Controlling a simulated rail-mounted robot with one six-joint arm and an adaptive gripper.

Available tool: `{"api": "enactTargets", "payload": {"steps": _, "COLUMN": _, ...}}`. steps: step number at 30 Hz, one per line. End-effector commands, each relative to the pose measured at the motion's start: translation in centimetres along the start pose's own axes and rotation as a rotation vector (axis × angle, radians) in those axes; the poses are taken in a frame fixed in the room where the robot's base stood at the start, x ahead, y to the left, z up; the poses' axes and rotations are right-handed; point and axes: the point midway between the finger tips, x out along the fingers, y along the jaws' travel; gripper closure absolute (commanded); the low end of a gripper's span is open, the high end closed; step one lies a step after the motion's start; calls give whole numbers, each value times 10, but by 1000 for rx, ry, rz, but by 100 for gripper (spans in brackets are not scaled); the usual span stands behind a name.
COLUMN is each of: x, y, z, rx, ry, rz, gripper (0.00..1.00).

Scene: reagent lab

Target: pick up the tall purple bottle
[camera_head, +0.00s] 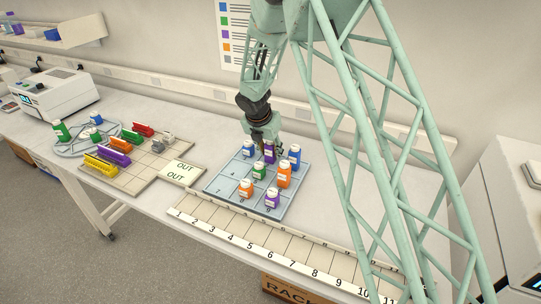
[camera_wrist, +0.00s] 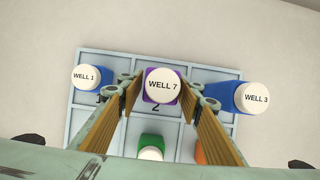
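The purple bottle (camera_head: 269,156) stands upright in cell 2 of the blue-grey tray (camera_head: 229,184), in the back row. It is partly hidden by my gripper in the head view. In the wrist view my gripper (camera_wrist: 163,92) is open, with one finger on each side of the bottle and a gap visible at both sides. Another purple bottle (camera_head: 272,199), which looks shorter, stands in the tray's front row.
Blue bottles flank cell 2: a WELL 1 bottle (camera_wrist: 88,78) at left and a WELL 3 bottle (camera_wrist: 246,97) at right. Green (camera_head: 258,172) and orange (camera_head: 284,177) bottles stand in front. A numbered rack (camera_head: 260,235) lies before the tray.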

Motion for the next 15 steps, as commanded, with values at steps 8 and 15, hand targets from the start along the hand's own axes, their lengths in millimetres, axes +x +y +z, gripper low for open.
{"api": "enactTargets", "payload": {"steps": 8, "x": 0, "y": 0, "z": 0, "rx": 0, "ry": 0, "rz": 0, "gripper": 87}}
{"api": "enactTargets", "payload": {"steps": 15, "x": -1, "y": 0, "z": 0, "rx": 0, "ry": 0, "rz": 0, "gripper": 87}}
